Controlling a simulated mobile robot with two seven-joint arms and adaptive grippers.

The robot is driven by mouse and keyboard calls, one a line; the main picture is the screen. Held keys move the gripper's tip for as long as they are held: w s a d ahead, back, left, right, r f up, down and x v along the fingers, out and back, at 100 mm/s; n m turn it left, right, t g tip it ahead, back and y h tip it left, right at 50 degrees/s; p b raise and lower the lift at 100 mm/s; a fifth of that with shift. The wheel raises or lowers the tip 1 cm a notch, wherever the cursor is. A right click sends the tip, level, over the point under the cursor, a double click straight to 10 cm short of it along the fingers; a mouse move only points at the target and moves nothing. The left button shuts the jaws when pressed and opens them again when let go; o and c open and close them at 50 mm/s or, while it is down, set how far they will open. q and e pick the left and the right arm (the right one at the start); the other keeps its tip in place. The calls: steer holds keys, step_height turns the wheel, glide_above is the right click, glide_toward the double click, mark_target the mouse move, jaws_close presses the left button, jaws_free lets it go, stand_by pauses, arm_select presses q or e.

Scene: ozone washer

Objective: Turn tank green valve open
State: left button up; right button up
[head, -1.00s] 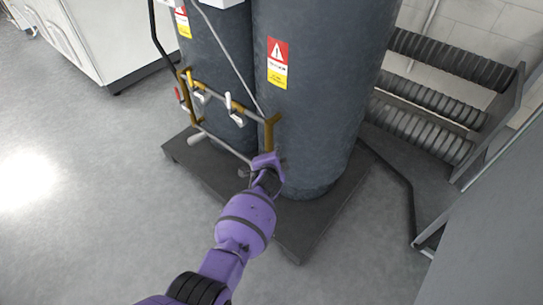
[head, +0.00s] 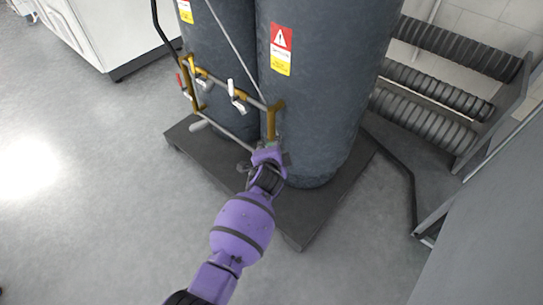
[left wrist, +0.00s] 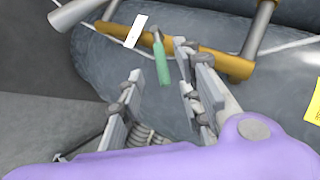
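The green valve handle (left wrist: 162,62) hangs from a brass pipe (left wrist: 205,52) in the left wrist view, with a white tag (left wrist: 136,31) beside it. My left gripper (left wrist: 157,78) is open, with one finger on each side of the handle's lower end in the picture. I cannot tell whether the handle is at finger depth or touched. In the head view my left gripper (head: 268,154) is at the lower end of the right brass pipe (head: 271,122), and the green handle is hidden. The dark tank (head: 320,100) stands behind it. My right gripper is not in view.
Other valves with white tags (head: 237,96) and a red handle (head: 180,80) are on the pipework to the left. The tanks stand on a black base (head: 300,222). Ribbed rollers (head: 440,88) are at the right.

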arm_select(q)
steer(key=v, duration=0.7)
steer(key=shift+f, duration=0.1)
